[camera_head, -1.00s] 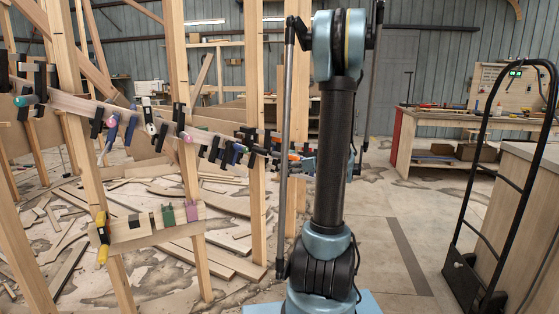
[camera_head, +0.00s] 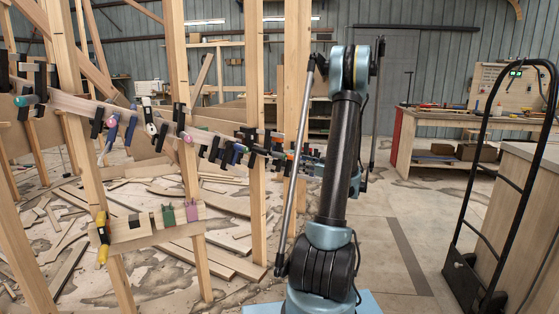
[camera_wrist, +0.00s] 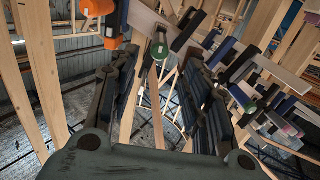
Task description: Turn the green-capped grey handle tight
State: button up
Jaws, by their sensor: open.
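In the wrist view a round green cap (camera_wrist: 159,49) faces me, with a short grey handle (camera_wrist: 160,33) behind it, below the pale curved stringer. My gripper (camera_wrist: 162,66) is open and empty. Its dark fingers stand apart to the left and right of the cap in the picture, and I see no contact. The depth between fingertips and cap is hard to judge. In the head view the stringer (camera_head: 85,106) runs down from left to right with several clamps on it, and my arm hides most of the gripper near its right end.
An orange-handled clamp (camera_wrist: 110,30) stands close to the left finger, and dark and blue clamps (camera_wrist: 240,65) crowd the right one. Wooden posts (camera_head: 257,150) rise along the stringer. A black hand truck (camera_head: 505,170) stands at the right. Clear floor (camera_head: 400,220) lies between.

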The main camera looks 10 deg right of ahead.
aim_at(280, 157)
jog(key=x, duration=1.3)
jog(key=shift+w+a, duration=0.25)
jog(key=shift+w, duration=0.05)
grip_shut()
